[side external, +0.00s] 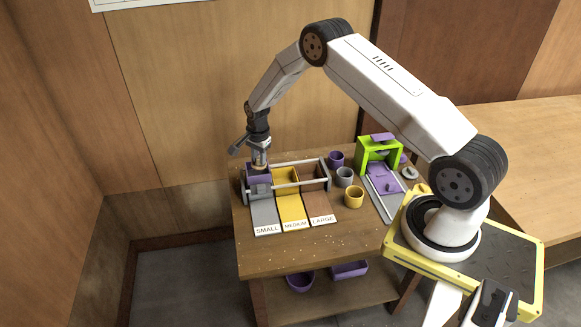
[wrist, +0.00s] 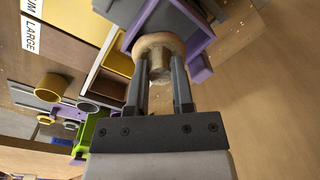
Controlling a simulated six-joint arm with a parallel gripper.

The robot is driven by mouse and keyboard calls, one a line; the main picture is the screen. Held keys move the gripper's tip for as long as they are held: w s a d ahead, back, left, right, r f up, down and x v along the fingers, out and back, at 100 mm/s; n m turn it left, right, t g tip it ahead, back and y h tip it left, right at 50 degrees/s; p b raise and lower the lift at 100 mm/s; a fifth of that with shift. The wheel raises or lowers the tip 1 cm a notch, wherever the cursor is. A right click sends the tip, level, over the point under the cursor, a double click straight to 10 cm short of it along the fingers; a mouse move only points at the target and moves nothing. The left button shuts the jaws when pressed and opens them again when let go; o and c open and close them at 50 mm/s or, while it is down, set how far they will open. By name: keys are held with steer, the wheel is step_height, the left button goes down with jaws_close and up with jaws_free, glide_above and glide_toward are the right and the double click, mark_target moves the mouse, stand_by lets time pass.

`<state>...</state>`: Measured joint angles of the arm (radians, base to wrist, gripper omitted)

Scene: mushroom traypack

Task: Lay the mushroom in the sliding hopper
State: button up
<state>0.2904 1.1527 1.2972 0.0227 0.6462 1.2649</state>
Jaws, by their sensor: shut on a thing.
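My gripper (side external: 260,163) points down at the left end of the sorting rack, right above the purple sliding hopper (side external: 259,180). In the wrist view my gripper (wrist: 159,65) is shut on the tan mushroom (wrist: 157,42), with its pale stem between the fingers and its round cap beyond. The hopper's purple wall (wrist: 202,47) lies just past the mushroom in the wrist view. I cannot tell whether the cap touches the hopper.
The rack has grey, yellow (side external: 286,176) and brown (side external: 312,172) compartments, with a rail (side external: 295,190) along the front. Labelled ramps read SMALL, MEDIUM and LARGE. Purple, grey and yellow cups (side external: 354,196) stand to the right. A green frame (side external: 378,153) stands behind a purple plate.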

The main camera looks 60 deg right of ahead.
mark_target(258, 165)
steer(key=shift+w+f, duration=0.3)
steer(key=shift+f, duration=0.1)
steer(key=shift+d, duration=0.1)
steer(key=shift+w+f, duration=0.1)
steer(key=shift+f, duration=1.65)
steer(key=o, duration=0.9)
steer(key=shift+f, duration=0.1)
steer(key=shift+c, duration=0.2)
